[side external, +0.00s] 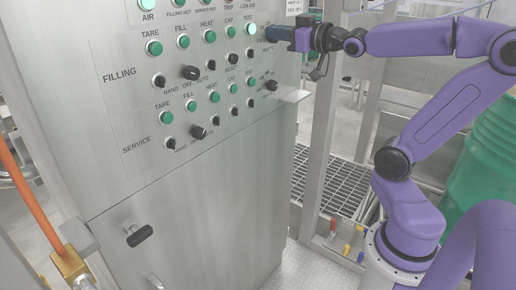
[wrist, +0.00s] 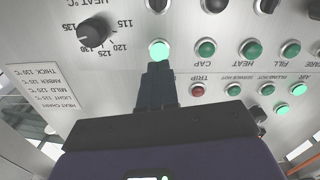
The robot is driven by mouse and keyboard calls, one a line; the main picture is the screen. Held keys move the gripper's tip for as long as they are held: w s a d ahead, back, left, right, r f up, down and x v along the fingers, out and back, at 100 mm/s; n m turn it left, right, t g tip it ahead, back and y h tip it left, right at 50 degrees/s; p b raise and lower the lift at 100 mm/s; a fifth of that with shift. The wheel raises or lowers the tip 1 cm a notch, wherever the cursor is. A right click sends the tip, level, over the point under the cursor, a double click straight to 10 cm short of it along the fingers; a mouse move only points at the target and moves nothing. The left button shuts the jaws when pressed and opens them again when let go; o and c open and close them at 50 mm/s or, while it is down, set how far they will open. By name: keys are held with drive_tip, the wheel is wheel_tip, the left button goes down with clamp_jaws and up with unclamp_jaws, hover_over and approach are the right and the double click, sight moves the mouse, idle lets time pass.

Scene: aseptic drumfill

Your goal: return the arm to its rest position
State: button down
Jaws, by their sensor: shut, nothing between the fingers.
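My purple arm (side external: 445,115) reaches left from its base to the upper part of the steel control panel. My gripper (side external: 268,29) is level with the top FILLING row, close to the lit green TEST button (side external: 250,28). In the wrist view, which shows the panel upside down, my gripper (wrist: 158,66) is shut and empty. Its tips sit just below the lit button (wrist: 159,49) in that picture. I cannot tell whether they touch it.
The panel (side external: 215,160) carries rows of green buttons and black knobs, including a HEAT dial (wrist: 95,32). A steel post (side external: 322,130) stands near my arm. A green drum (side external: 487,155) stands behind the arm.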

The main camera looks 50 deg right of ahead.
drive_tip(key=s+a+f+n+g+y, duration=0.2)
drive_tip(key=s+a+f+g, duration=0.15)
drive_tip(key=a+f, duration=0.4)
drive_tip(key=s+a+f+n+g+y, duration=0.2)
drive_tip(key=a+f+g, duration=0.35)
drive_tip(key=f, duration=0.35)
drive_tip(key=s+a+f+n+g+h, duration=0.1)
drive_tip(key=s+a+f+n+g, duration=0.1)
drive_tip(key=s, duration=0.8)
drive_tip(key=s+a+f+n+g+h, duration=0.1)
drive_tip(key=s+f+n+g+h, duration=0.1)
drive_tip(key=s+f+n+g, duration=0.2)
drive_tip(key=s+f+g, duration=0.2)
drive_tip(key=s+f, duration=0.2)
drive_tip(key=s, duration=0.2)
drive_tip(key=shift+a+f+n+g+h, duration=0.3)
drive_tip(key=shift+a+f+n+g, duration=0.1)
drive_tip(key=c, duration=1.8)
unclamp_jaws()
idle(0.6)
